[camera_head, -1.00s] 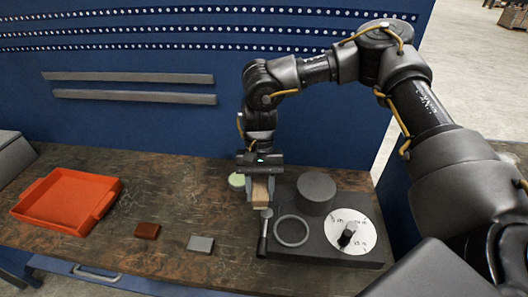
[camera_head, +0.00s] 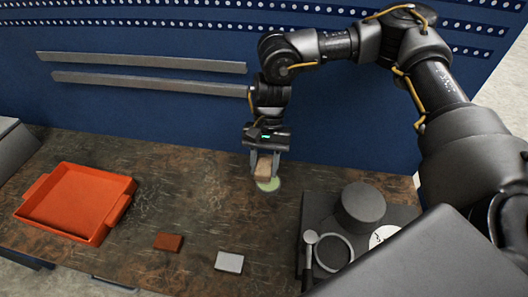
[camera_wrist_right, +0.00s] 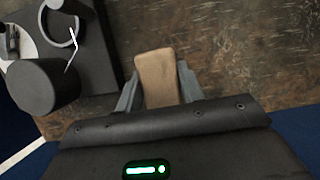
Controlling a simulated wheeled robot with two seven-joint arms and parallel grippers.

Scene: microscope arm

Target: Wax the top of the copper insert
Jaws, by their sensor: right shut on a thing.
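My right gripper (camera_head: 264,172) is shut on a tan block (camera_head: 263,167), held pointing down. The block also shows in the right wrist view (camera_wrist_right: 157,78), between the two fingers. Its lower end is at a pale green round disc (camera_head: 270,185) on the bench; I cannot tell whether they touch. The disc is partly covered by the block in the head view and does not show in the right wrist view. I cannot single out the copper insert for sure; a small red-brown block (camera_head: 168,242) lies on the bench. My left gripper is out of view.
A dark base (camera_head: 312,213) with a dark cylinder (camera_head: 361,207), a ring (camera_head: 334,252), a lever (camera_head: 311,238) and a partly hidden white dial (camera_head: 382,236) stands at right. A grey block (camera_head: 229,262) lies in front. An orange tray (camera_head: 121,207) stands left.

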